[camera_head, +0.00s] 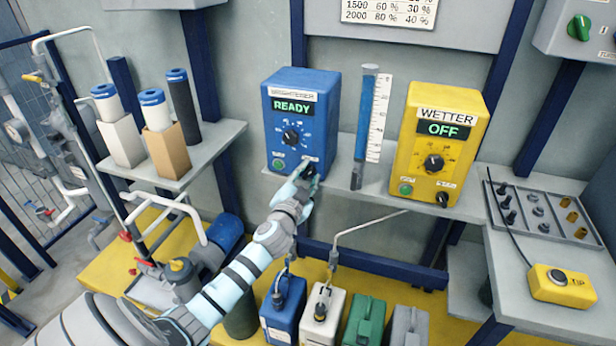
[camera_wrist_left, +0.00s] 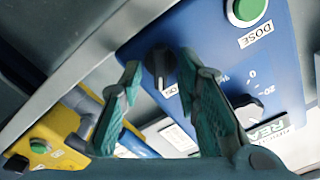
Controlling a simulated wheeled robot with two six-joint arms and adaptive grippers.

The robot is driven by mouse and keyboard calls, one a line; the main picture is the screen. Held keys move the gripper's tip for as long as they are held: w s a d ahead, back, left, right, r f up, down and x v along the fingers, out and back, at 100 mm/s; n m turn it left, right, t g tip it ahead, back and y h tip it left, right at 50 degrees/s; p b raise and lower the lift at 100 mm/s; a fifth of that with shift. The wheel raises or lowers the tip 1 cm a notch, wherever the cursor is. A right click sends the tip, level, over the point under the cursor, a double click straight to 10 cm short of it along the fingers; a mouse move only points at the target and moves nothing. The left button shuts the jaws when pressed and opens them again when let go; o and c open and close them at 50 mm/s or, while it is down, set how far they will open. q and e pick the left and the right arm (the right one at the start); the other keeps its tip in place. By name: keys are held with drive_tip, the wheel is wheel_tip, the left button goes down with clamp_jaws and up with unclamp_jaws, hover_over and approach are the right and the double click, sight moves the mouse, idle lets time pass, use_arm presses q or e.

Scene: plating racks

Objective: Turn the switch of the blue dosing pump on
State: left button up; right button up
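The blue dosing pump (camera_head: 327,104), labelled BRIGHTENER, stands on the shelf in the head view; its display (camera_head: 293,107) is lit and reads READY. Its black switch (camera_wrist_left: 160,66) shows in the left wrist view between my left fingertips. My left gripper (camera_head: 307,175) is at the pump's lower right front corner and mostly covers the switch in the head view. In the left wrist view its fingers (camera_wrist_left: 162,77) are apart on either side of the switch; I cannot tell whether they touch it. The pump's green DOSE button (camera_wrist_left: 245,8) and dial (camera_wrist_left: 250,110) are clear of the fingers. My right gripper is not in view.
A yellow WETTER pump (camera_head: 457,107) reading OFF stands to the right. A level tube (camera_head: 364,125) with a scale stands between the pumps. Canisters (camera_head: 365,320) stand below, filter cartridges (camera_head: 182,108) at left. A rack (camera_head: 545,212) and a yellow button box (camera_head: 563,284) lie right.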

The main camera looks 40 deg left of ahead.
use_arm(q)
drive_tip(key=v, duration=1.2)
